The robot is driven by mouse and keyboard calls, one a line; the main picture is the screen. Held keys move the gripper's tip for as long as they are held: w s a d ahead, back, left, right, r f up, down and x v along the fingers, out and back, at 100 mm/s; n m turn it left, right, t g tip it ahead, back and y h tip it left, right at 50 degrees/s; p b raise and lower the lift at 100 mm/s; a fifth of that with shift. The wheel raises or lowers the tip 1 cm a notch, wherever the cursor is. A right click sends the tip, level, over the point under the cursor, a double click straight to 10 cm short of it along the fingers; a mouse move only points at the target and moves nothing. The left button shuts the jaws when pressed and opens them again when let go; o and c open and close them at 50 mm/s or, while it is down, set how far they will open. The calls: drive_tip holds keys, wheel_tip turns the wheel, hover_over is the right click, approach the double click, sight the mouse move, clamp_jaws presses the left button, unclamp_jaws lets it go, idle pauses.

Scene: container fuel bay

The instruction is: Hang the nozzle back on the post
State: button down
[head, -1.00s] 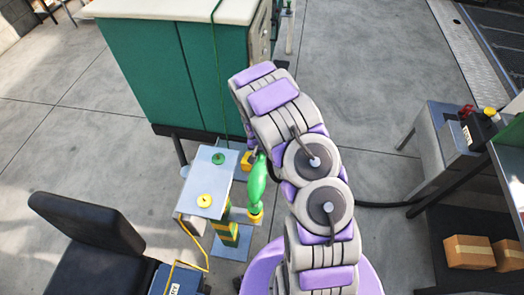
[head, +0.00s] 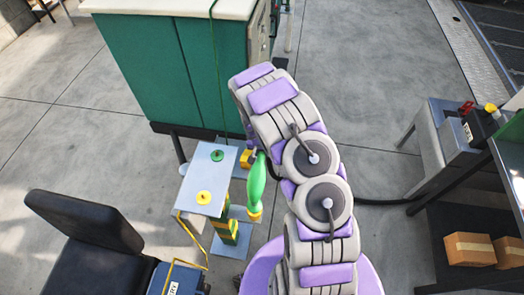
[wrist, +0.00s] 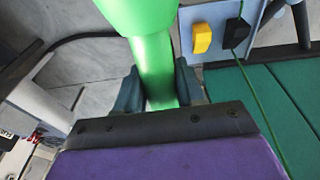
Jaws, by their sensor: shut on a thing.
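A bright green nozzle (head: 256,182) hangs roughly upright beside my arm in the head view. My gripper (wrist: 157,75) is shut on its green neck, one dark finger on each side, in the wrist view. The post (head: 205,180) has a pale grey top with a green and a yellow knob, and stands just left of the nozzle. A yellow block (head: 246,159) sits on the post's far right side; it also shows in the wrist view (wrist: 202,38). Yellow shows at the nozzle's lower end (head: 254,216); I cannot tell whether it belongs to the nozzle or the post.
A green cabinet (head: 165,75) stands behind the post, with a thin green cord down its front. A dark chair (head: 85,225) is at the lower left. A bench (head: 440,140) and shelf with cardboard boxes (head: 468,248) are at the right. Floor between is open.

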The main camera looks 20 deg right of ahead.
drive_tip(key=shift+a+f+b, duration=0.1)
drive_tip(key=shift+f+b, duration=0.9)
drive_tip(key=shift+f, duration=0.6)
drive_tip(key=c, duration=0.6)
unclamp_jaws()
drive_tip(key=shift+r, duration=0.1)
wheel_tip(320, 180, up, 17)
drive_tip(key=s+a+p, duration=0.1)
drive_tip(key=s+a, duration=0.1)
drive_tip(key=shift+a+p, duration=0.15)
drive_tip(key=shift+p, duration=0.25)
